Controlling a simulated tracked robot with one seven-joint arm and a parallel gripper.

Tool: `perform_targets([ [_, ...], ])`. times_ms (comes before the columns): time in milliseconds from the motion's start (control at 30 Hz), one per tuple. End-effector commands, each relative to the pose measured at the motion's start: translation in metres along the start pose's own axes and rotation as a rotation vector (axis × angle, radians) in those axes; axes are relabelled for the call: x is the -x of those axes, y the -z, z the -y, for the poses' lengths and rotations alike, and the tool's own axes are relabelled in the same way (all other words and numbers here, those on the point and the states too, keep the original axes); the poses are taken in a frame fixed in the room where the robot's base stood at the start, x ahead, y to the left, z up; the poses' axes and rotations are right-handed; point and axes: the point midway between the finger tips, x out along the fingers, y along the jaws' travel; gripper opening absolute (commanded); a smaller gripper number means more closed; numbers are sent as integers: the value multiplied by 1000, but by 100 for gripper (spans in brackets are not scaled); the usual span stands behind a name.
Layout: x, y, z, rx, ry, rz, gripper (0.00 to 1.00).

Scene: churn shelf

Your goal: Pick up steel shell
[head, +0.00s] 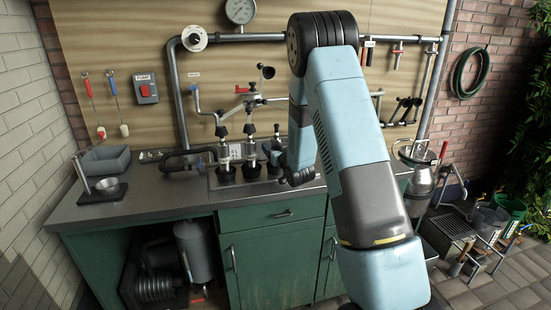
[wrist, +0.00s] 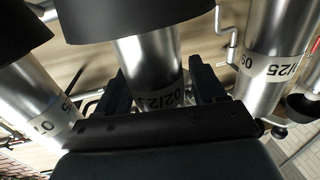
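Several steel shells with black bases stand in a row on the bench; one is at the left of the row (head: 222,158) and one is in the middle (head: 250,150). My gripper (head: 268,153) is low at the right of the row and partly hides the shell there. In the wrist view, which looks upside down, a steel shell with a black base and a dated label (wrist: 148,58) stands between the two dark fingers of my gripper (wrist: 160,88). The fingers look apart, one on each side of it; contact is hard to make out.
Neighbouring shells stand close on the left (wrist: 30,95) and right (wrist: 270,70) in the wrist view. A lever press (head: 255,98) and pipes rise behind the row. The front bench strip is clear.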

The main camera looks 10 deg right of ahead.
Motion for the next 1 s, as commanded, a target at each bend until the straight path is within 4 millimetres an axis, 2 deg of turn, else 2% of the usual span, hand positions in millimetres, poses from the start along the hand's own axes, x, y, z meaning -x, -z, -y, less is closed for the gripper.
perform_targets([
  [67, 0, 0, 0, 0, 0, 0, 62],
  [633, 0, 0, 0, 0, 0, 0, 7],
  [1000, 0, 7, 0, 0, 0, -3, 6],
])
